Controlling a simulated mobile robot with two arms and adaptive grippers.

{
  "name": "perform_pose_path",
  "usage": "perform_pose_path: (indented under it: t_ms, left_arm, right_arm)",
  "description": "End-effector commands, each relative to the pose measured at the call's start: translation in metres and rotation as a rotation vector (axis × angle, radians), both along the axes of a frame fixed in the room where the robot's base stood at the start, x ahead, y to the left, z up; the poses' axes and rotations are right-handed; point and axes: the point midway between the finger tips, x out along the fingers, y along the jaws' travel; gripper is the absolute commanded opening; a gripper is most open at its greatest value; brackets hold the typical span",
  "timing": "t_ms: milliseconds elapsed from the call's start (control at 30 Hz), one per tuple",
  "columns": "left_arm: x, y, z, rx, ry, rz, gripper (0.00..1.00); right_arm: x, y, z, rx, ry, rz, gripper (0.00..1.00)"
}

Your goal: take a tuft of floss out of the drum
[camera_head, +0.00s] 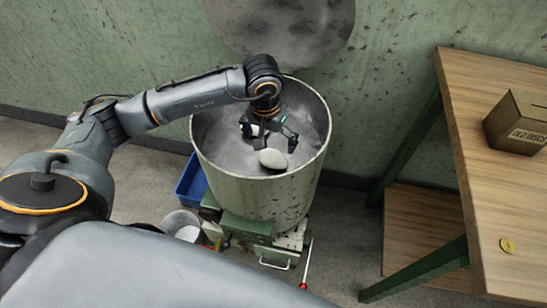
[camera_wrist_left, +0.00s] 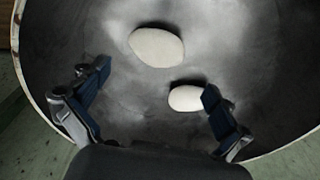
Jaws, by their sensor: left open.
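The drum (camera_head: 205,166) is a pale round metal tub, and its rim also shows in the left wrist view (camera_wrist_left: 38,108). Two smooth white tufts of floss lie inside it. In the head view one tuft (camera_head: 272,159) is in plain sight on the near side of my left gripper (camera_head: 268,134); the other (camera_head: 254,130) is partly hidden by the gripper. In the left wrist view the larger tuft (camera_wrist_left: 156,46) lies ahead of the open fingers (camera_wrist_left: 157,80). The smaller tuft (camera_wrist_left: 185,98) lies beside the right-hand finger, which overlaps its edge. The gripper is empty. My right gripper is out of view.
A wooden table (camera_head: 485,200) stands to the right, with a box marked "OLD DISCS" (camera_head: 515,124) and a yellow disc (camera_head: 507,245) on it. A blue bin (camera_head: 190,182) and a small metal bucket (camera_head: 182,224) are by the drum's left foot. A red-ended lever (camera_head: 306,266) stands in front.

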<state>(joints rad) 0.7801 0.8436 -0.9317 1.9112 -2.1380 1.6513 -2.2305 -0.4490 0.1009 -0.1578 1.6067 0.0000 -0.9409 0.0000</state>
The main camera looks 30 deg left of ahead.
Motion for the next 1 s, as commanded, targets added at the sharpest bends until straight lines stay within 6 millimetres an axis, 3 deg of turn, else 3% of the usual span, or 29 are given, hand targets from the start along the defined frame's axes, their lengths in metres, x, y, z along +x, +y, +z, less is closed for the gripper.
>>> perform_pose_path:
  t_ms: [600, 867, 900, 1000]
  left_arm:
    - [0.005, -0.006, -0.07, -0.003, 0.001, 0.001, 1.0]
    - [0.006, -0.005, -0.073, -0.001, -0.001, -0.001, 1.0]
    - [0.006, -0.005, -0.073, -0.001, -0.001, 0.0, 0.98]
    - [0.006, -0.005, -0.073, -0.001, -0.001, 0.0, 0.78]
  right_arm:
    - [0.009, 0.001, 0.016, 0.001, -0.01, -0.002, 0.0]
    - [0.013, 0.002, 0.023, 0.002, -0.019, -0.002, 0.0]
    - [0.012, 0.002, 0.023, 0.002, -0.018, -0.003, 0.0]
    - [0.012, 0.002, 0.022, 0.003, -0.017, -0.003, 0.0]
